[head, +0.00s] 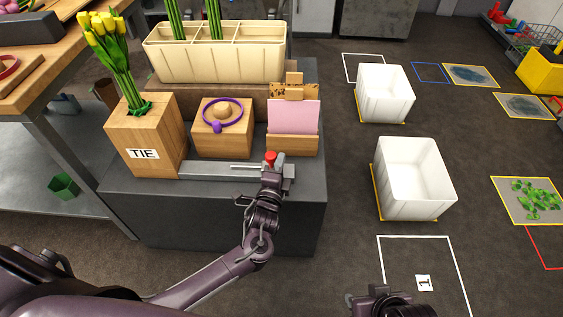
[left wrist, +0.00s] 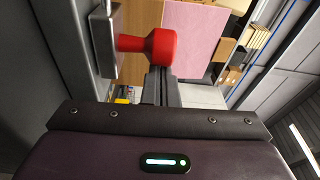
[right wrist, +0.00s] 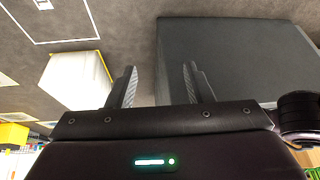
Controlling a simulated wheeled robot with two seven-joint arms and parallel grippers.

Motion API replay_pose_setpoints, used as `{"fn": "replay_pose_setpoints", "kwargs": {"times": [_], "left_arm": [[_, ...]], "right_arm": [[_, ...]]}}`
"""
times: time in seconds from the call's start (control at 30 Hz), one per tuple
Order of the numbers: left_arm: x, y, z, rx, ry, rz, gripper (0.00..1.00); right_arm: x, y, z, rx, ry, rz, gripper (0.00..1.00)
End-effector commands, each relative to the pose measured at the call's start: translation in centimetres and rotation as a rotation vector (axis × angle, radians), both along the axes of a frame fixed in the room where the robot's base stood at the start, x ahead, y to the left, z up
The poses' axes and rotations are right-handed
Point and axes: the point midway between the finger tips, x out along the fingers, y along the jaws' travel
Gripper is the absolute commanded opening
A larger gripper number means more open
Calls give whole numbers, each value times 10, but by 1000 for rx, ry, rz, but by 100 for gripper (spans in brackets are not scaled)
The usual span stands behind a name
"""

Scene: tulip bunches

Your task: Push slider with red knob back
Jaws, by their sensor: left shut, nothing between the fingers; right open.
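The red knob (head: 270,157) sits at the right end of the metal slider rail (head: 212,171) on the dark stand's front edge. In the left wrist view the knob (left wrist: 163,48) projects from a grey metal block (left wrist: 104,38). My left gripper (head: 270,171) is shut and empty, in front of the knob. Its fingertips (left wrist: 158,72) overlap the knob's lower edge in the wrist view; I cannot tell if they touch. My right gripper (right wrist: 160,76) is open and empty, away from the slider, low over the floor; it also shows in the head view (head: 377,297).
Behind the rail stand a wooden TIE box (head: 150,130) with yellow tulips, a wooden block with a purple ring (head: 222,115), and a pink card holder (head: 293,118). A cream divided planter (head: 215,60) is farther back. White bins (head: 413,180) stand on the floor at right.

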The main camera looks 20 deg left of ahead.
Motion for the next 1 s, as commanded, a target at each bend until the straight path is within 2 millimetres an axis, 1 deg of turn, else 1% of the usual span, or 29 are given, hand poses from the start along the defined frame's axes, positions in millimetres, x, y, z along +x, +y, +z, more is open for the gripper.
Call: {"fn": "replay_pose_setpoints", "kwargs": {"times": [0.13,0.23,0.37,0.5,0.7,0.8,0.9,1.0], "left_arm": [[-2,6,1,2,0,1,0],[-5,19,3,4,1,3,0],[-13,47,5,9,3,5,0],[-23,82,5,8,3,6,0],[-36,125,3,5,1,3,0],[-41,141,1,3,1,1,0],[-44,153,1,2,1,1,0],[-46,159,1,1,0,1,0]], "right_arm": [[-1,-1,3,-3,7,-2,47],[-3,-9,5,-28,46,-15,47],[-8,-24,10,-71,119,-39,47],[-15,-39,14,-114,198,-67,47],[-23,-54,19,-154,278,-95,47],[-25,-58,20,-165,302,-103,47],[-27,-60,20,-171,318,-108,47],[-26,-60,14,-170,317,-109,47]]}}
